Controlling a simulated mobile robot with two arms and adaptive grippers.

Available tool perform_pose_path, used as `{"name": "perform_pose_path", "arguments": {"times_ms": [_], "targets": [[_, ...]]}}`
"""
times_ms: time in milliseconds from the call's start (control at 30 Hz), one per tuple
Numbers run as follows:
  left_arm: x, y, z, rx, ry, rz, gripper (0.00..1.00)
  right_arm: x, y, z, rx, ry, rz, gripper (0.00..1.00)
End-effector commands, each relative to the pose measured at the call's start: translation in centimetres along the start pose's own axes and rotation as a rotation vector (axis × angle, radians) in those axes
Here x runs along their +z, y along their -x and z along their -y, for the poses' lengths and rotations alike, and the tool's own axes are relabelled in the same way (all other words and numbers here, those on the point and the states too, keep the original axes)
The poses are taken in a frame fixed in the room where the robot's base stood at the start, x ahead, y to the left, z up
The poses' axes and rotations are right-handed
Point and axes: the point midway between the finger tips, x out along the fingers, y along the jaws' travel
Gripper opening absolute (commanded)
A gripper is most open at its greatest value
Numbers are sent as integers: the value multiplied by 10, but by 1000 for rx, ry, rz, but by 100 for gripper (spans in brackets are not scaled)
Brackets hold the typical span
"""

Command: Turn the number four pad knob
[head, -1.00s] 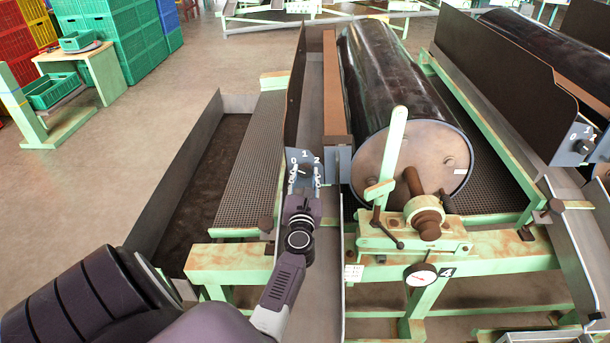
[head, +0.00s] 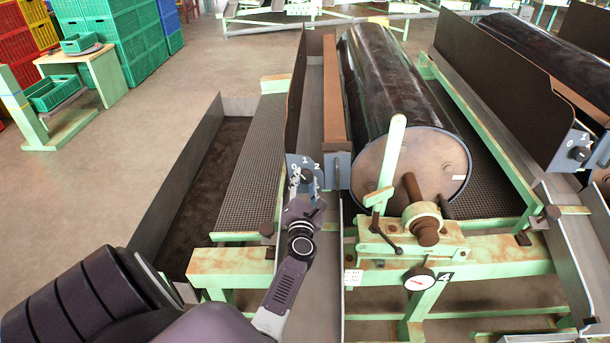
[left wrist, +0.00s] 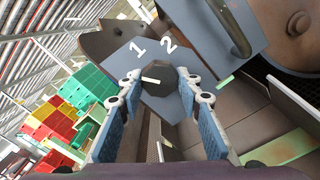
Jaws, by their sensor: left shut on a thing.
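The dark pad knob (head: 306,175) sits on a small blue-grey panel marked 0, 1 and 2, on the left side of the drum machine with the number 4 plate (head: 446,277). My left gripper (head: 307,187) is at this knob, its fingers on either side of it. In the left wrist view the faceted knob (left wrist: 153,90) with a white pointer mark is between the blue finger pads, and the gripper is shut on it. The 1 and 2 show above it there; the 0 is hidden. My right gripper is not in view.
A dark drum (head: 395,90) lies right of the panel, with a pale green lever (head: 392,150) and a dial gauge (head: 419,279) at its front. A second knob panel (head: 578,148) is at the far right. Green crates (head: 120,40) stand at the back left. Open floor lies at left.

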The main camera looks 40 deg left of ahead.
Motion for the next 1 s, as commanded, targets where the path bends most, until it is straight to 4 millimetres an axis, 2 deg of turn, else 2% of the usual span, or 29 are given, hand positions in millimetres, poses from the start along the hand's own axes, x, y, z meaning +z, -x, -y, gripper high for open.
{"name": "perform_pose_path", "arguments": {"times_ms": [500, 1000], "targets": [[2, 0, -2, -1, -421, 0, 8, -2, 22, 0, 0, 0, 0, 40], [1, 0, -1, -1, -562, 1, 8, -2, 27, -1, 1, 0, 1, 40]]}}
